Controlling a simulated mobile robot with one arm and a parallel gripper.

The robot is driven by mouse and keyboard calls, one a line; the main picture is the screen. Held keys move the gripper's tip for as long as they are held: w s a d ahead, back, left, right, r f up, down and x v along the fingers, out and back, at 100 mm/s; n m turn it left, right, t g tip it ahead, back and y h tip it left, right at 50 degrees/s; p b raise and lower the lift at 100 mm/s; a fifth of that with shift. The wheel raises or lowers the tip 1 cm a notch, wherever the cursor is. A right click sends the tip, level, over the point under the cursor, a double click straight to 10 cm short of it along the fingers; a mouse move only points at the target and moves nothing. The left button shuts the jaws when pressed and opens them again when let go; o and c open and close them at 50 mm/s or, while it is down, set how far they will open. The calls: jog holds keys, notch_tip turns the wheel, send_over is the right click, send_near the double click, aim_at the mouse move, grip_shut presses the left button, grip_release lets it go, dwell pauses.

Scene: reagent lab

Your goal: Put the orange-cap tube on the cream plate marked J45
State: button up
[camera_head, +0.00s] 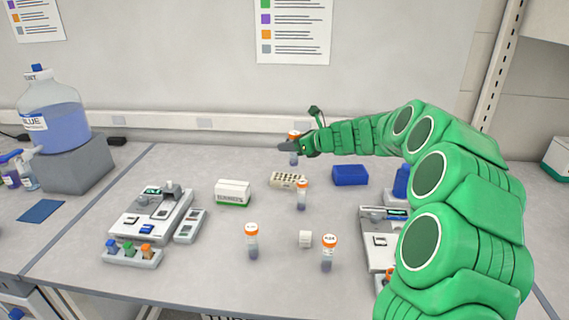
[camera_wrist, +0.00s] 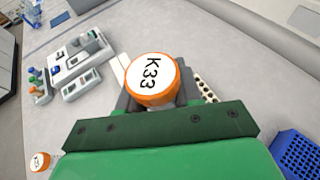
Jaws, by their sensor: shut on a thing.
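My gripper (camera_head: 287,146) is shut on an orange-cap tube (camera_head: 294,157), held upright above the back of the bench. In the wrist view its cap (camera_wrist: 152,80) reads K33 and hides most of the fingers. A cream plate with dark wells (camera_head: 288,181) lies on the bench below the held tube; its marking is too small to read. In the wrist view the plate (camera_wrist: 207,87) shows partly behind the gripper. Other orange-cap tubes stand on the bench: one just in front of the plate (camera_head: 302,197), one front left (camera_head: 252,242) and one front right (camera_head: 328,254).
A blue rack (camera_head: 350,175) and blue bottle (camera_head: 401,181) stand right of the plate. A white-and-green box (camera_head: 233,193) stands to its left, near a balance-like device (camera_head: 152,212). Bench between plate and box is clear.

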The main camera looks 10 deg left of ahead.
jog(key=shift+w+a+f, duration=0.5)
jog(key=shift+w+f, duration=1.3)
jog(key=shift+f, duration=0.15)
jog(key=shift+w+a+f, duration=0.5)
jog(key=shift+w+f, duration=1.25)
jog(key=shift+f, duration=0.25)
jog(key=shift+w+a+f, duration=0.5)
jog(key=shift+w+f, duration=1.3)
jog(key=shift+f, duration=0.15)
jog(key=shift+f, duration=0.15)
jog(key=o, duration=1)
jog(key=shift+s+d+r, duration=0.1)
jog(key=shift+d+r, duration=0.05)
jog(key=shift+r, duration=0.1)
jog(key=v, duration=1.1)
jog(key=shift+s+d, duration=0.15)
jog(key=shift+d, duration=0.15)
